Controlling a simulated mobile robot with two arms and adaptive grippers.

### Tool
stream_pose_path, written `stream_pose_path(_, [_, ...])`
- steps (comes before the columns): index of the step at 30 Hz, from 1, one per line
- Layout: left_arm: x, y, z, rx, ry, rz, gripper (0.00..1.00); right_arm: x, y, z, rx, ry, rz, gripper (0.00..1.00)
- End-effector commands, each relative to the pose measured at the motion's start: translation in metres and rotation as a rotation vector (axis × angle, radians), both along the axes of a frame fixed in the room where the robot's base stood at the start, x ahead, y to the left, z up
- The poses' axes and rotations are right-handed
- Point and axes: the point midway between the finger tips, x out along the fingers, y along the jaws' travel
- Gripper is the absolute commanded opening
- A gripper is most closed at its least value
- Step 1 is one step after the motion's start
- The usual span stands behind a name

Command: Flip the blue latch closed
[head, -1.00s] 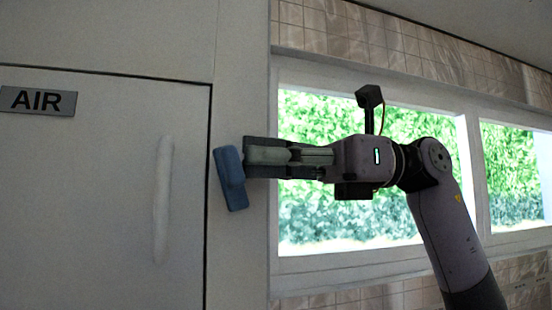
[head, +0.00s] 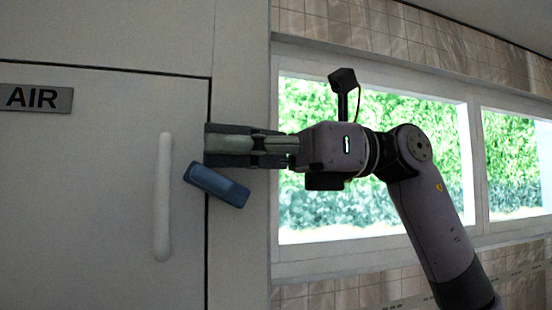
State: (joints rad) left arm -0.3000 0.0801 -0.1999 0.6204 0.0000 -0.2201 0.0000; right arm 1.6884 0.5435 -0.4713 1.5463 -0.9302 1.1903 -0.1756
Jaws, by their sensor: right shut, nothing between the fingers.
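The blue latch (head: 217,186) is on the cabinet front at the right edge of the door. It is tilted, its left end higher than its right, and lies across the dark door gap. My right gripper (head: 208,146) comes in from the right, shut and empty. Its fingertips are just above the latch's left part, close to it; I cannot tell whether they touch. My left gripper is not in view.
The cabinet door (head: 80,200) has a white vertical handle (head: 162,197) left of the latch and an AIR sign (head: 36,98) at upper left. A window (head: 330,210) is in the wall behind my right arm. The space below the latch is clear.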

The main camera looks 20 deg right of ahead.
Motion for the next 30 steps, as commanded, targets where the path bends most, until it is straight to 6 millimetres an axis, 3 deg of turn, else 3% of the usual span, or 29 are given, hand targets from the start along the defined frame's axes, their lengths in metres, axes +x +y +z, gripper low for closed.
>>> stream_pose_path(25, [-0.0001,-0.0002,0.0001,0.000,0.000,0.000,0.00,-0.0002,0.0034,-0.0011,-0.001,0.000,0.000,0.00])
stream_pose_path(30, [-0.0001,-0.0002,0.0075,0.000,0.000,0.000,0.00,-0.0011,0.0016,0.0074,0.000,0.000,0.001,0.00])
